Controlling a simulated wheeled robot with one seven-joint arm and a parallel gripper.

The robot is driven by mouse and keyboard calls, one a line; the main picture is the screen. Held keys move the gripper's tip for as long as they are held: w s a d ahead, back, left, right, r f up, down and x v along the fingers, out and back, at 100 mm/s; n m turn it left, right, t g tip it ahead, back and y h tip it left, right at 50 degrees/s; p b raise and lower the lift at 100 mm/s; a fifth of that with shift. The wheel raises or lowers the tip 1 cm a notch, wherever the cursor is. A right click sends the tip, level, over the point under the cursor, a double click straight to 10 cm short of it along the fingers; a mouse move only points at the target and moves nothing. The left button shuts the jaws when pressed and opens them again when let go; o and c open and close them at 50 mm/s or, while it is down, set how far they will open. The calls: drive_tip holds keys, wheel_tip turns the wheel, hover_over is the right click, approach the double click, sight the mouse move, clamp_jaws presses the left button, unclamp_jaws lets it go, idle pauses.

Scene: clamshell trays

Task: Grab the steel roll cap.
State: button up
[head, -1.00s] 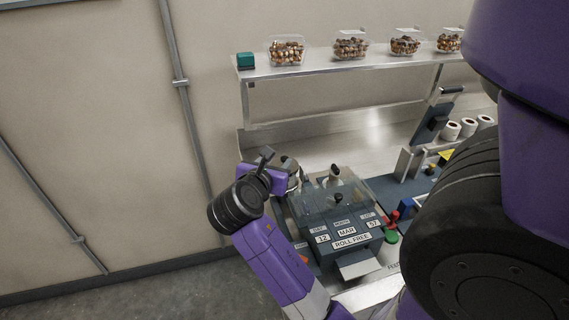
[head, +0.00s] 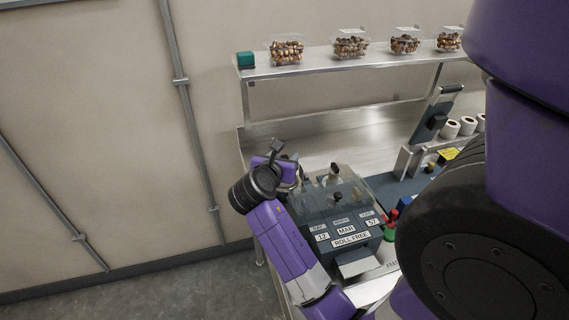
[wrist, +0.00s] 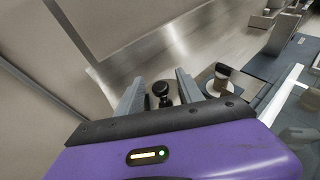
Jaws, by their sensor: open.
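In the wrist view a black knob on a short dark stem (wrist: 162,90), which looks like the top of the steel roll cap, shows between my fingers. Its lower part is hidden by my gripper body, and I cannot tell if a finger touches it. My gripper (wrist: 159,88) is open, one finger on each side of the knob. In the head view my gripper (head: 287,168) is at the back left corner of the dark blue machine (head: 318,218), whose label reads ROLL FREE. My wrist hides the cap there.
A second post with a pale body and dark top (head: 335,173) stands right of my gripper, also in the wrist view (wrist: 221,76). A clear cover lies over the machine. A steel shelf (head: 330,65) with several filled clamshells runs above. White rolls (head: 450,129) stand right.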

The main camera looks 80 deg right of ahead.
clamp_jaws()
drive_tip(key=shift+r, duration=0.15)
